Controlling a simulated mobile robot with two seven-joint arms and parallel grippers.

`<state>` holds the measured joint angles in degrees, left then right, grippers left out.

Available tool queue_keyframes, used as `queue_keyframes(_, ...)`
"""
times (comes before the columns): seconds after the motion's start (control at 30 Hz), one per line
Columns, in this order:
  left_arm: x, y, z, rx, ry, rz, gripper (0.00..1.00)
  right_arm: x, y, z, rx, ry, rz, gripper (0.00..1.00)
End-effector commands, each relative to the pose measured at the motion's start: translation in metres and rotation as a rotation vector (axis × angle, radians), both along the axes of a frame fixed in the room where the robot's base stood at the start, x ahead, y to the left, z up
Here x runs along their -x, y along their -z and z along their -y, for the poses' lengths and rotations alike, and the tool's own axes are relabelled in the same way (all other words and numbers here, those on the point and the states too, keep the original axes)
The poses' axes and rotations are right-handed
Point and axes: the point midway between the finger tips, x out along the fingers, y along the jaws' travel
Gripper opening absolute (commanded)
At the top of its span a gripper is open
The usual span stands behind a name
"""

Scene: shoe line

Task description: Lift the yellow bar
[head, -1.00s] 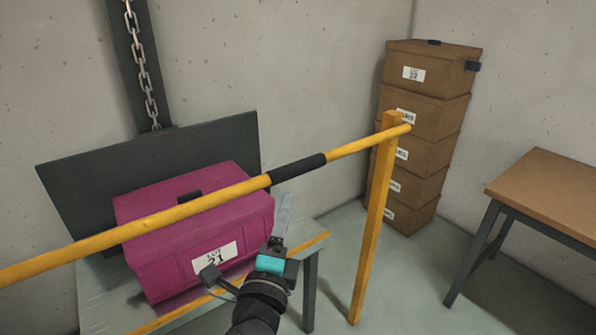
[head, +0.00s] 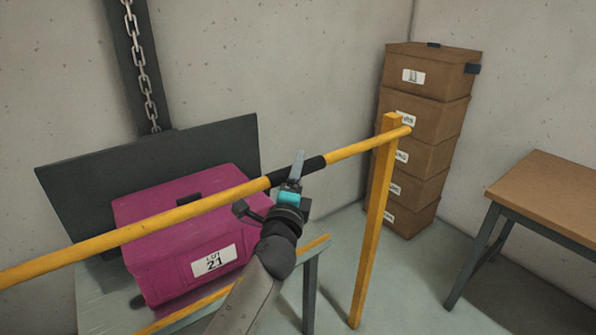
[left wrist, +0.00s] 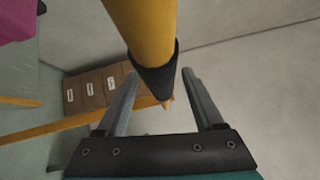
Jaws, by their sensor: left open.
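The yellow bar (head: 130,232) runs across the head view from the lower left to the top of a yellow post (head: 372,225). It has a black grip sleeve (head: 314,165) near its middle. My left gripper (head: 297,165) is at the sleeve, with a finger showing in front of it. In the left wrist view the gripper (left wrist: 158,88) is open, and the yellow bar (left wrist: 146,25) with its black sleeve (left wrist: 155,80) appears between the two fingers. I cannot tell whether the fingers touch it. My right gripper is out of view.
Behind the bar, a magenta box (head: 160,260) labelled LOT 21 sits on a grey table (head: 95,300) before a dark panel (head: 85,180). A chain (head: 143,75) hangs above. Stacked brown boxes (head: 425,120) stand at the back, with a wooden table (head: 550,190) at right.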

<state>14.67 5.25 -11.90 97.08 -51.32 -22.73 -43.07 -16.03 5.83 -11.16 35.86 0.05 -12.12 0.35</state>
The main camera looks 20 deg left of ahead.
Motion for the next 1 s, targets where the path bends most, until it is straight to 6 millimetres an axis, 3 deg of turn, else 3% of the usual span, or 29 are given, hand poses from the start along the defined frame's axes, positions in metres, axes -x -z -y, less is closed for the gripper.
queue_keyframes(0.47, -0.0107, -0.002, -0.0014, 0.0, 0.0, 0.0, 0.69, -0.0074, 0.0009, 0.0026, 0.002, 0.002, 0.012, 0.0)
queue_keyframes(1.0, -0.0104, -0.0018, -0.0013, 0.0, 0.0, 0.0, 0.1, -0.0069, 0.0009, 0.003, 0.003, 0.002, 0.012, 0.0)
